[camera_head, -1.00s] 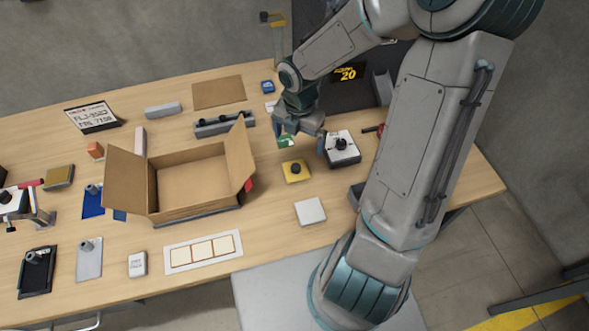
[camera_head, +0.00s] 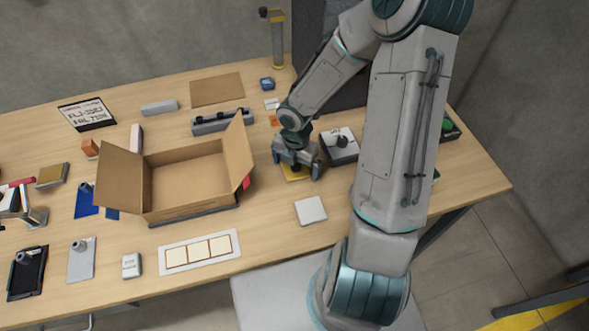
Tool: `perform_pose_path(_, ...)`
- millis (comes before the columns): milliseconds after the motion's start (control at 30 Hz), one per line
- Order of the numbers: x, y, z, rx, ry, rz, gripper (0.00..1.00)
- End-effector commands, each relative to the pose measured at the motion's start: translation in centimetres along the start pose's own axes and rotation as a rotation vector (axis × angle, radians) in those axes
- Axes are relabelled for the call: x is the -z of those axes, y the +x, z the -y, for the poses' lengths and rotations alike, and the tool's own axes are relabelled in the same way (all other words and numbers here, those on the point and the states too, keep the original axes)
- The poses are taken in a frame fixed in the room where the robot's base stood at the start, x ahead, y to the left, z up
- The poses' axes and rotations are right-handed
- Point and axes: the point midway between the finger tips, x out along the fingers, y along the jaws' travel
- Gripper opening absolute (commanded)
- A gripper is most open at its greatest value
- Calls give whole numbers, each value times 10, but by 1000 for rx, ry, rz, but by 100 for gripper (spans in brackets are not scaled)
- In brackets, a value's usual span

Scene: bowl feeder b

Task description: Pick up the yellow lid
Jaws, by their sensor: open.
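The yellow lid (camera_head: 290,174) is a small flat square with a dark knob, lying on the table right of the cardboard box. My gripper (camera_head: 296,172) is directly over it, pointing down, with its fingers spread to either side. The gripper hides most of the lid and only a yellow edge shows. I cannot tell whether the fingers touch the lid. The gripper is open and holds nothing.
The open cardboard box (camera_head: 187,181) stands close on the left, its flap near my gripper. A grey block with a dark knob (camera_head: 340,145) is close on the right. A white square plate (camera_head: 310,210) lies in front. Bare table surrounds that plate.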

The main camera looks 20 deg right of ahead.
Motion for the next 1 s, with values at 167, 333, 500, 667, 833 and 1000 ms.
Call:
perform_pose_path(167,0,0,0,0,0,0,97)
perform_pose_path(333,0,-1,0,0,0,0,67)
perform_pose_path(500,0,-1,0,0,0,1,67)
perform_pose_path(667,-1,-5,0,-1,-1,2,67)
perform_pose_path(833,-1,-23,0,-2,1,3,67)
perform_pose_path(1000,-12,-52,7,-3,9,2,67)
